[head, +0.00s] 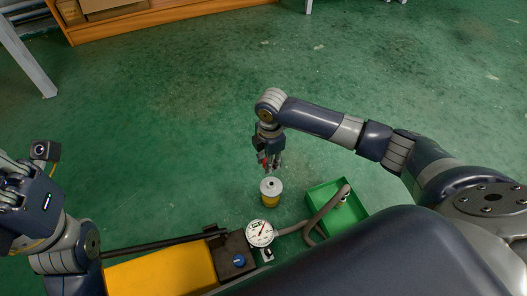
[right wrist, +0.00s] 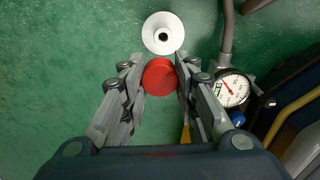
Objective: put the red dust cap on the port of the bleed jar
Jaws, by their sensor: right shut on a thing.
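The red dust cap (right wrist: 159,76) sits between the two fingers of my right gripper (right wrist: 160,82), which is shut on it. In the head view the cap (head: 265,164) shows as a small red patch at the fingertips of my right gripper (head: 268,163). The bleed jar (head: 270,193) is a yellow body with a pale top, upright just below the gripper in the picture. In the right wrist view the jar's white top (right wrist: 162,24) with its dark port (right wrist: 163,37) lies just beyond the cap, apart from it. My left gripper (head: 12,168) is cut off at the left edge.
A green tray (head: 352,212) stands right of the jar, with a grey hose (head: 326,208) across it. A pressure gauge (head: 260,233), a dark block with a blue knob (head: 239,261) and a yellow box (head: 160,273) lie nearer me. Open green floor lies beyond the jar.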

